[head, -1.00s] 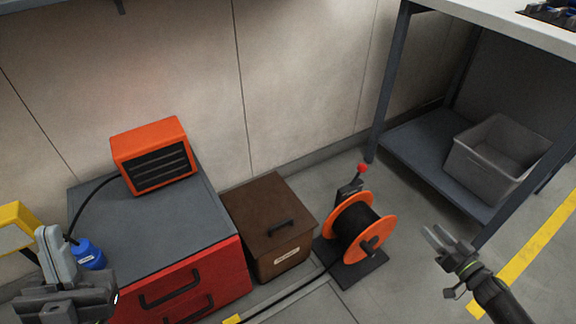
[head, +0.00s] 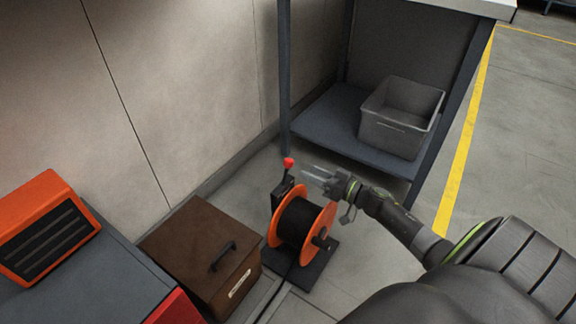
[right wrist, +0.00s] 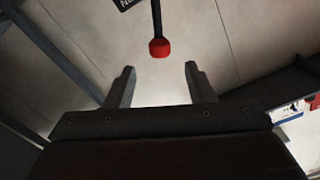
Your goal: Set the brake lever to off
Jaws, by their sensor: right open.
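The brake lever (head: 288,166) is a dark rod with a red knob. It stands up from a dark post behind the cable reel (head: 302,222), which has orange flanges and black cable. My right gripper (head: 306,173) is open and empty, its fingers pointing left toward the red knob, a short gap apart from it. In the right wrist view the red knob (right wrist: 160,47) is beyond and between the two fingertips of the right gripper (right wrist: 159,70). A dark label at that view's top edge is cut off. My left gripper is out of view.
A brown lidded box (head: 203,256) stands left of the reel. An orange heater-like unit (head: 44,228) sits on a grey-topped cabinet (head: 118,285) at the left. A grey bin (head: 400,117) rests on the bench's lower shelf (head: 335,125) behind my right arm.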

